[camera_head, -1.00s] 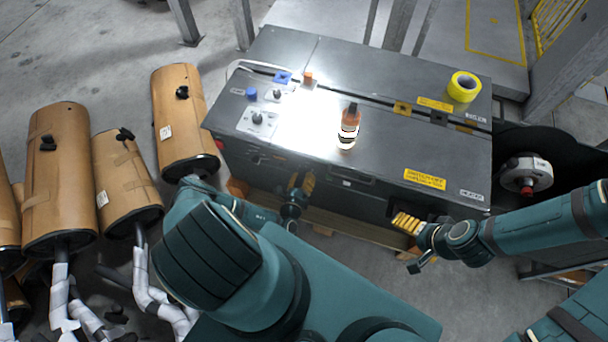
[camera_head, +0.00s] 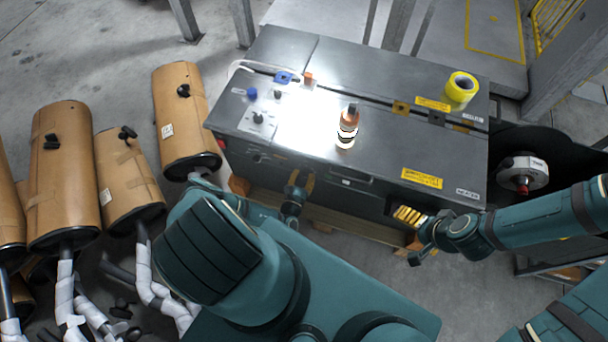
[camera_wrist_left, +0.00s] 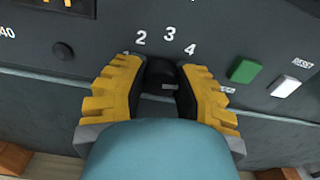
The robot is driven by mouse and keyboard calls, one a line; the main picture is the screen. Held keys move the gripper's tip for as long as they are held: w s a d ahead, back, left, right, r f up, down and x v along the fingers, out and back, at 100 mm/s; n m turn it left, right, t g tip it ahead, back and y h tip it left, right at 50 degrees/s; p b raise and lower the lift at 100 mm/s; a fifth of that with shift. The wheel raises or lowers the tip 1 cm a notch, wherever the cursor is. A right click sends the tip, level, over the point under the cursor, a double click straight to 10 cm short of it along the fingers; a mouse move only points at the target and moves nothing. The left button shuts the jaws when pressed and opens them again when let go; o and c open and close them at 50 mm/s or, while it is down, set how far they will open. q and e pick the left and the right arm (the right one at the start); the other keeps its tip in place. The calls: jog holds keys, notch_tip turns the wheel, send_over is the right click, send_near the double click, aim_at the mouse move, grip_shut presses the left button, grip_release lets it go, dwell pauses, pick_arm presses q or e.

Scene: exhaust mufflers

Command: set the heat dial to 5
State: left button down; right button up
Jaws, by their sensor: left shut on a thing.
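The heat dial (camera_wrist_left: 162,76) is a black knob on the dark front panel in the left wrist view. The numbers 1 to 4 curve around its upper side; 1 is partly covered, and no 5 shows. My left gripper (camera_wrist_left: 160,66) has its yellow ribbed fingers on both sides of the knob, shut on it. I cannot tell which number the dial points to. In the head view, my left gripper (camera_head: 301,181) is at the machine's front face, and the dial cannot be made out there. My right gripper (camera_head: 408,217) is by the machine's front right corner; its opening is unclear.
A green button (camera_wrist_left: 243,70) and a white reset button (camera_wrist_left: 285,87) sit right of the dial; a small black knob (camera_wrist_left: 63,50) sits left. The machine top (camera_head: 305,165) holds an orange bottle (camera_head: 347,128) and yellow tape (camera_head: 461,87).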

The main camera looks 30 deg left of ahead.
pick_arm(q)
jog(key=c, duration=0.6)
grip_release()
jog(key=shift+c, duration=0.2)
jog(key=v, duration=1.2)
